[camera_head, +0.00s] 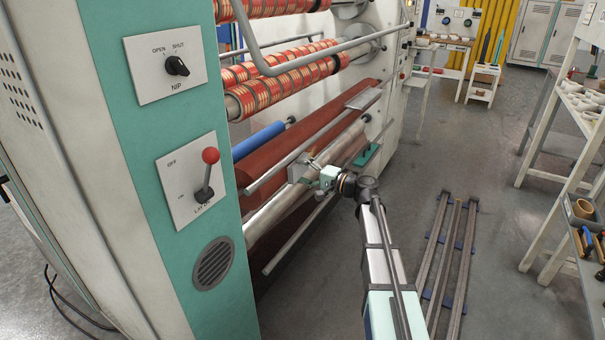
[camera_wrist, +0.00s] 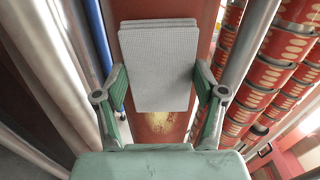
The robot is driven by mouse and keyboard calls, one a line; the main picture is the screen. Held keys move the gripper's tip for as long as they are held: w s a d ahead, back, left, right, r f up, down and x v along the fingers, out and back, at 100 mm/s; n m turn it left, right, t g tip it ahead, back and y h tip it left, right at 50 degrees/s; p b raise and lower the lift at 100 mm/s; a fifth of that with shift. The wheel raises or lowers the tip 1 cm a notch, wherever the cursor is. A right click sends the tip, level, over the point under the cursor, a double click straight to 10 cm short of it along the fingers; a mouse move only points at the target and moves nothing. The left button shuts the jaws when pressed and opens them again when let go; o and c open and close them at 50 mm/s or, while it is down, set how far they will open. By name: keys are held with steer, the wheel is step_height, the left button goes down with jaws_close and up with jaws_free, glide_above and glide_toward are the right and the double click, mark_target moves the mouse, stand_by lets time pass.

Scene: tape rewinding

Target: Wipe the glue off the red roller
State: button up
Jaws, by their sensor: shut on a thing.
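The red roller (camera_head: 318,128) is a long brown-red cylinder low in the machine. It also shows in the wrist view (camera_wrist: 158,123), running behind the pad. My gripper (camera_wrist: 160,82) is shut on a light grey, textured wiping pad (camera_wrist: 160,50), one green finger at each side. The pad covers part of the roller; I cannot tell whether it touches it. In the head view, my gripper (camera_head: 302,172) is among the lower rollers, its fingertips small and unclear.
A blue roller (camera_head: 259,140) lies beside the red one. Metal bars (camera_head: 290,158) run close around my gripper. Red patterned rolls (camera_head: 290,72) are above. A panel with a red-knobbed lever (camera_head: 208,175) stands at left. Floor rails (camera_head: 448,250) lie right of my arm.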

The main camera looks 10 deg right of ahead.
mark_target(315, 151)
steer(key=shift+w+d+b, duration=0.4)
steer(key=shift+w+d, duration=1.15)
steer(key=shift+w, duration=0.35)
steer(key=shift+w+d+b, duration=0.35)
steer(key=shift+w+d, duration=1.15)
steer(key=shift+w, duration=0.35)
steer(key=shift+w+d+b, duration=0.4)
steer(key=shift+w+d, duration=1.15)
steer(key=shift+w, duration=0.35)
steer(key=shift+s, duration=0.15)
steer(key=shift+s+a+b, duration=0.2)
steer(key=shift+s+a, duration=1.4)
steer(key=shift+s, duration=0.35)
steer(key=shift+s+a+b, duration=0.2)
steer(key=shift+s+a, duration=1.45)
steer(key=shift+s, duration=0.3)
steer(key=shift+s+a+b, duration=0.2)
steer(key=shift+s+a, duration=1.4)
steer(key=shift+s, duration=0.35)
steer(key=shift+d, duration=0.1)
steer(key=shift+v, duration=2.95)
steer(key=shift+v, duration=1.5)
